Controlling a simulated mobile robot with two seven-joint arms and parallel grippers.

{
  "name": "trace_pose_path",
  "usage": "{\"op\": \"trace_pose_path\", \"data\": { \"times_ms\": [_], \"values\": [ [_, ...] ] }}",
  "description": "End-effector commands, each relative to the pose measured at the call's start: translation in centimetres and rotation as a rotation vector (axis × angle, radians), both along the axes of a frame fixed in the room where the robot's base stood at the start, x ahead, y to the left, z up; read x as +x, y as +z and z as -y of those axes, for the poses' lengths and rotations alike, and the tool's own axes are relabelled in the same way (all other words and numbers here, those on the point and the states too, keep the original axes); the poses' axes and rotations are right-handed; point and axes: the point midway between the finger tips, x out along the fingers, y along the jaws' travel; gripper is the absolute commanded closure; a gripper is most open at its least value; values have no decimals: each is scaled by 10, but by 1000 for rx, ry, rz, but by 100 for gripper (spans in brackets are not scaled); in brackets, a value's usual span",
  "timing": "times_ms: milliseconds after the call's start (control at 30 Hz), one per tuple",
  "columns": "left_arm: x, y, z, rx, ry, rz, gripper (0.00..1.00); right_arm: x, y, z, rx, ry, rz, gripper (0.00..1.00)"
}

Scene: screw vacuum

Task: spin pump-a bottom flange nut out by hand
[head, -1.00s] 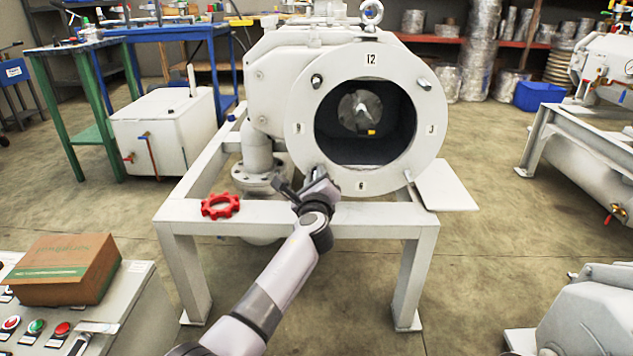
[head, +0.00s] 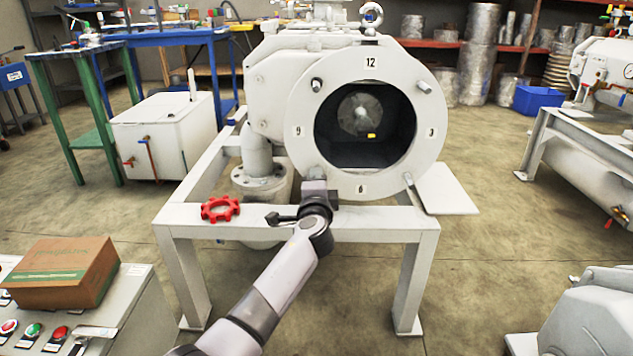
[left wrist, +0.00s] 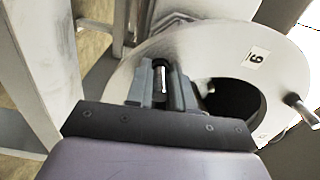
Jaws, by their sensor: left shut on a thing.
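The pump (head: 285,85) has a round pale flange (head: 428,120) marked 12, 3, 6 and 9 around a dark open bore. My left gripper (head: 318,178) is at the flange's lower left, between the 6 and the 9. In the left wrist view, its fingers (left wrist: 160,85) are shut on a small metal nut or stud end (left wrist: 162,80), which I take as the bottom flange nut. The fingers mostly hide it, so its threads cannot be made out. Other studs stick out at upper left (head: 316,85), upper right (head: 424,87) and lower right (head: 408,179). My right gripper is not in view.
A red handwheel-like part (head: 220,209) lies on the white frame (head: 375,217) left of my gripper. A flat pale plate (head: 450,190) juts out at the right. A cardboard box (head: 62,272) sits on a control panel at lower left.

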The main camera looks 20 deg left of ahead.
Motion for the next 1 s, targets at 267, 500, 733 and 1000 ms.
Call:
{"op": "trace_pose_path", "data": {
  "times_ms": [267,500,733,1000],
  "values": [
    [0,1,0,-252,-2,74,100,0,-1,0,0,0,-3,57],
    [0,2,0,-472,-1,137,100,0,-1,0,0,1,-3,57],
    [1,2,-1,-682,-2,199,100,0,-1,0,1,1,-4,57],
    [1,3,0,-927,-4,270,100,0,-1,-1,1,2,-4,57]
  ]
}}
